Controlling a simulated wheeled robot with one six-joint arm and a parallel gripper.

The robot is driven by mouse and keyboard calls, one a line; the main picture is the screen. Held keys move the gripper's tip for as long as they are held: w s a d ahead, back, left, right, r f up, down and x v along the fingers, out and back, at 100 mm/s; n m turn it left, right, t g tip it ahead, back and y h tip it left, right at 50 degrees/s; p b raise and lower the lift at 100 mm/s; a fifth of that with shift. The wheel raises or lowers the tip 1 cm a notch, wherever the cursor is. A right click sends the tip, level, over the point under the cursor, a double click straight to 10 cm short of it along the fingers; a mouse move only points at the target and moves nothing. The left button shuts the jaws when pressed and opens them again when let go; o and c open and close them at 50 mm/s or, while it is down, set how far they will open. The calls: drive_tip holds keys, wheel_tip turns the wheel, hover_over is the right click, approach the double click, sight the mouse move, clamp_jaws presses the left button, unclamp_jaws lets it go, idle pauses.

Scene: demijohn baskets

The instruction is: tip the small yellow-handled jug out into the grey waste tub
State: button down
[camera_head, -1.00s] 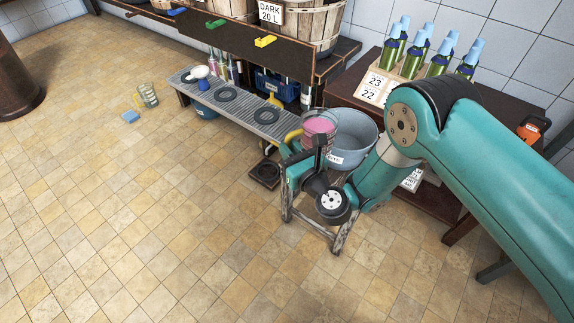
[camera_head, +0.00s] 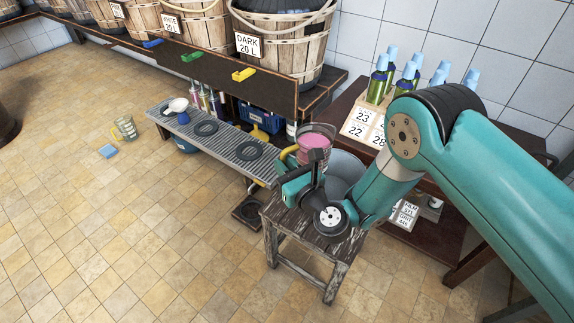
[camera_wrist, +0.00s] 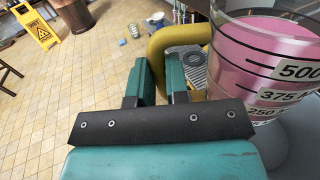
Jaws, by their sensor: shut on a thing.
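The small jug (camera_head: 314,142) is clear, with a yellow handle and pink liquid in it, and looks about upright. In the wrist view the jug (camera_wrist: 262,70) is close on the right, with black volume marks and white number labels. My gripper (camera_head: 289,178) is shut on the yellow handle (camera_wrist: 168,42); the exact finger contact is partly hidden. The grey waste tub (camera_head: 346,167) is just behind and right of the jug, partly covered by the jug and my arm. Its inside is hidden from the head camera.
A worn wooden stool (camera_head: 283,221) stands below my gripper. A grey slatted bench (camera_head: 228,142) is to the left. A dark table (camera_head: 462,207) with bottles is at the right.

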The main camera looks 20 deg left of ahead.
sight(283, 155)
drive_tip(key=m+p, duration=0.1)
drive_tip(key=r+m+p, duration=0.1)
drive_tip(key=m, duration=0.1)
drive_tip(key=m+p, duration=0.2)
drive_tip(key=shift+s+a+r, duration=0.35)
drive_tip(key=shift+a+r, duration=0.05)
idle(0.5)
drive_tip(key=shift+d+r+m, duration=0.2)
drive_tip(key=shift+r+m, duration=0.3)
drive_tip(key=shift+m, duration=0.1)
idle(0.3)
drive_tip(key=shift+w+d+r+m, duration=0.2)
drive_tip(key=shift+r+m, duration=0.1)
drive_tip(key=shift+m, duration=0.2)
